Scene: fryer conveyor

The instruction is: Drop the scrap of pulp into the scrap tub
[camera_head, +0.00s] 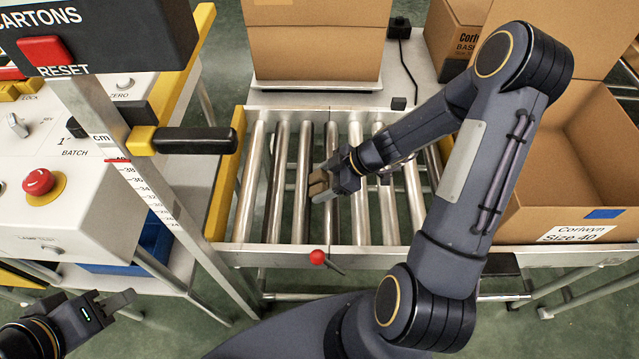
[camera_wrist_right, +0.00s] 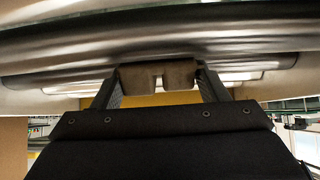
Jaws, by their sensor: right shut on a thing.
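My right gripper (camera_head: 322,184) reaches over the metal rollers near the middle of the conveyor. It is shut on the scrap of pulp (camera_head: 317,182), a small brown piece. In the right wrist view the scrap (camera_wrist_right: 158,76) is a notched brown block between both fingers, close under the rollers in the picture. I cannot tell whether it touches them. A blue container (camera_head: 112,268), possibly the scrap tub, is partly hidden under the control bench at left. My left gripper (camera_head: 122,304) is low at the bottom left, away from the scrap; its finger gap is unclear.
The roller conveyor (camera_head: 276,108) has a yellow side plate and a red-knobbed lever (camera_head: 317,257) in front. A carton (camera_head: 320,50) stands behind it; an open carton (camera_head: 590,150) stands at right. A post with a black handle (camera_head: 195,141) rises at left beside the control panel (camera_head: 90,200).

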